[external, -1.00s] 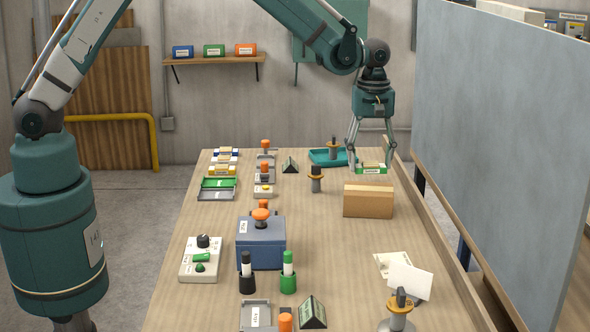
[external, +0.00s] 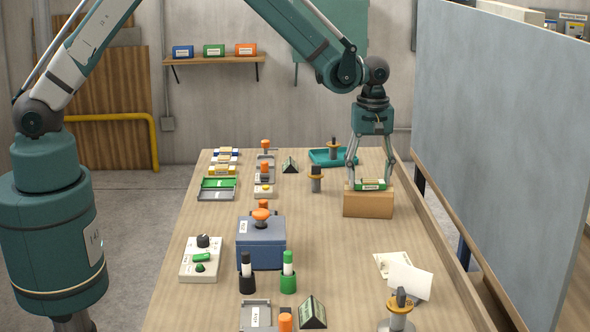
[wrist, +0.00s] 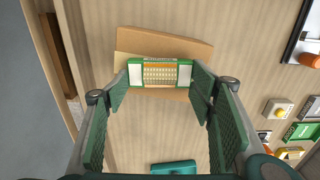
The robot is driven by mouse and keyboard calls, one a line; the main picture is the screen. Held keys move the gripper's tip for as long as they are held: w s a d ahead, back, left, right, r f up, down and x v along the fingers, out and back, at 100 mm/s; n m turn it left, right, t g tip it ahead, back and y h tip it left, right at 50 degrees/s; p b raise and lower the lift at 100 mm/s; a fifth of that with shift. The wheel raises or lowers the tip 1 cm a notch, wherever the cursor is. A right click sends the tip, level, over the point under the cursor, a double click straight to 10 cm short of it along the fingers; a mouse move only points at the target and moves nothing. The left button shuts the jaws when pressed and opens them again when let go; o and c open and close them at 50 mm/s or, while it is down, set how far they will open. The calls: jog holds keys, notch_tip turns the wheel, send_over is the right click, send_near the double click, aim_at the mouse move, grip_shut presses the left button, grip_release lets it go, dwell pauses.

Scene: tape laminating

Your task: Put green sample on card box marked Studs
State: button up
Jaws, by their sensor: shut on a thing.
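The green sample (external: 370,184) is a small green-framed piece with a white and orange-yellow middle. My gripper (external: 369,181) points down and is shut on it. In the wrist view the sample (wrist: 160,61) sits between the fingertips, with the brown card box (wrist: 190,48) under it. In the external view the card box (external: 368,204) stands on the right of the table, directly below the sample. The sample is at the height of the box top; I cannot tell if they touch. No Studs marking is readable on the box.
A teal tray (external: 327,157) lies behind the box, and a yellow-collared post tool (external: 316,178) stands to its left. A blue box (external: 261,243) stands further left and nearer. White cards (external: 408,281) lie at the front right. The table between is clear.

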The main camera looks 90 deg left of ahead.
aim_at(369, 179)
jog(key=shift+f, duration=0.2)
jog(key=o, duration=0.9)
jog(key=shift+r, duration=0.25)
notch_tip(369, 179, up, 12)
dwell(0.4)
dwell(0.6)
